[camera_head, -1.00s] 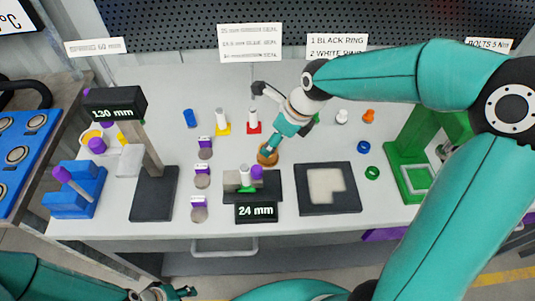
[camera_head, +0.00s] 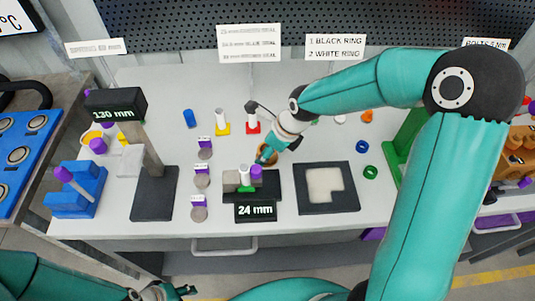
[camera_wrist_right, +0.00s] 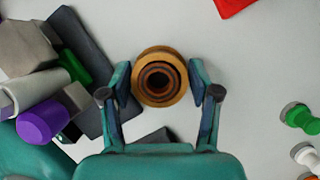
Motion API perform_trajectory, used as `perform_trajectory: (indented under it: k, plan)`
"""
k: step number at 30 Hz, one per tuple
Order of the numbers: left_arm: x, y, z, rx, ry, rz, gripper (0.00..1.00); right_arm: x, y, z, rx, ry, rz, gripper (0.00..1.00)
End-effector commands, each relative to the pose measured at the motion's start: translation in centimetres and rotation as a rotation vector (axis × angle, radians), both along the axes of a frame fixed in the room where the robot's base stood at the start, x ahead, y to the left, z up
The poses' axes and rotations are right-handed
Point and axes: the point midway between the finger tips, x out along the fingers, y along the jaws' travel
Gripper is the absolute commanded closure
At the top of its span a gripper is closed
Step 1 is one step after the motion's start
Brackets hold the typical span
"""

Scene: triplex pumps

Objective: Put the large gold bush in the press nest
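The large gold bush (camera_wrist_right: 158,77) is a round gold-brown ring with a dark stepped bore, on the pale bench top. My right gripper (camera_wrist_right: 160,82) is open, with one finger on each side of the bush and small gaps showing. In the head view my right gripper (camera_head: 266,154) covers much of the bush. A green frame (camera_head: 402,143), which looks like the press, stands at the right of the bench. My right arm hides most of it, and its nest is not visible. My left gripper (camera_head: 178,292) is at the bottom left, away from the bench; its fingers are unclear.
Close to the bush is a dark gauge stand with a 24 mm sign (camera_head: 256,211), holding grey, purple and green parts. A dark plate with a pale recess (camera_head: 325,186) lies to its right. Blue (camera_head: 362,146) and green (camera_head: 371,172) rings lie farther right.

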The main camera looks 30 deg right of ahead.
Motion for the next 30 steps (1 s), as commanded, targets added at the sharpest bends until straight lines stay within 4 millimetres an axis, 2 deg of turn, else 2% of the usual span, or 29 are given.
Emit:
perform_trajectory:
  k: [1,9,10,17,22,26,30]
  plan:
    - [0.0,0.0,0.0,0.000,0.000,0.000,0.60,0.0,0.0,0.0,0.000,0.000,0.000,0.52]
    - [0.0,0.0,0.0,0.000,0.000,0.000,0.60,0.0,0.0,0.1,0.000,-0.001,0.000,0.97]
    - [0.0,0.0,0.0,0.000,0.000,0.000,0.60,0.0,0.0,0.1,0.000,-0.001,0.000,1.00]
    - [0.0,0.0,0.0,0.000,0.000,0.000,0.60,0.0,0.0,0.2,0.000,-0.001,0.000,1.00]
    - [0.0,0.0,0.0,0.000,0.000,0.000,0.60,0.1,0.0,0.9,-0.001,-0.004,-0.001,1.00]
    - [0.0,0.0,0.0,0.000,0.000,0.000,0.60,0.1,0.0,2.4,0.000,-0.006,-0.002,1.00]
    - [0.0,0.0,0.0,0.000,0.000,0.000,0.60,0.1,-0.1,4.9,-0.001,-0.008,-0.001,1.00]
